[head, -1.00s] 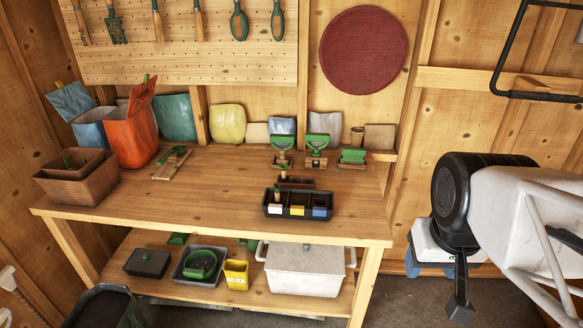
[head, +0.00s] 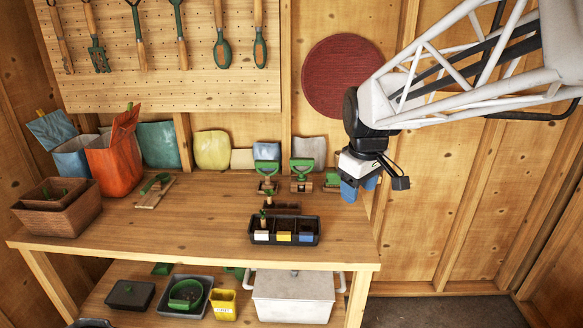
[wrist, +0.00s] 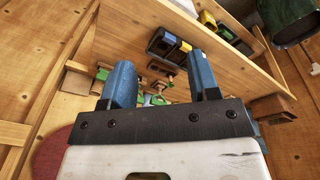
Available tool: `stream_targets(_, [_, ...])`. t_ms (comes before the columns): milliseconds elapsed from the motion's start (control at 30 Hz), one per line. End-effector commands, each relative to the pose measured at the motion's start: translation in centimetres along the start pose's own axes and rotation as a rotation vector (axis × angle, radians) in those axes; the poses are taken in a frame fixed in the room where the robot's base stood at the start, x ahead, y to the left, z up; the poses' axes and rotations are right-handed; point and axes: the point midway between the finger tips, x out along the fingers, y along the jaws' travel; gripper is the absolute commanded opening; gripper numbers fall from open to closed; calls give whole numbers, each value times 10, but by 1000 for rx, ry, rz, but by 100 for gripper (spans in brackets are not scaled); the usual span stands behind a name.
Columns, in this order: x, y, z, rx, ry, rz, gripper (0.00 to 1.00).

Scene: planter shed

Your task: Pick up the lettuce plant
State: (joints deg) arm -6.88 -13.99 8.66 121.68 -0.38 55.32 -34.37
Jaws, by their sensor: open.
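I cannot clearly make out a lettuce plant. A black tray (head: 317,229) with white, yellow and blue labels stands on the bench, near its right front. A small upright item (head: 263,217) with a greenish top stands at the tray's left compartment; it is too small to identify. My gripper (head: 359,190) is open and empty, above and beyond the bench's right end, right of the tray. In the wrist view my gripper's blue fingers (wrist: 157,72) are spread apart, with the tray (wrist: 159,45) beyond them.
Green-handled wooden tools (head: 302,174) stand behind the tray. Brown planter boxes (head: 60,215) and an orange bag (head: 114,165) occupy the bench's left. The bench top (head: 180,225) is clear in the middle. A white lidded bin (head: 292,298) sits on the lower shelf.

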Motion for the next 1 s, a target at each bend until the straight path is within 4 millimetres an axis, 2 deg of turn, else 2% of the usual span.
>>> stream_targets(100, [8, 10, -32, -88, -8, -9, 55])
stream_targets(567, [53, 38, -150, -436, -30, -45, 55])
stream_targets(1000, [119, 47, -260, -768, -43, -85, 55])
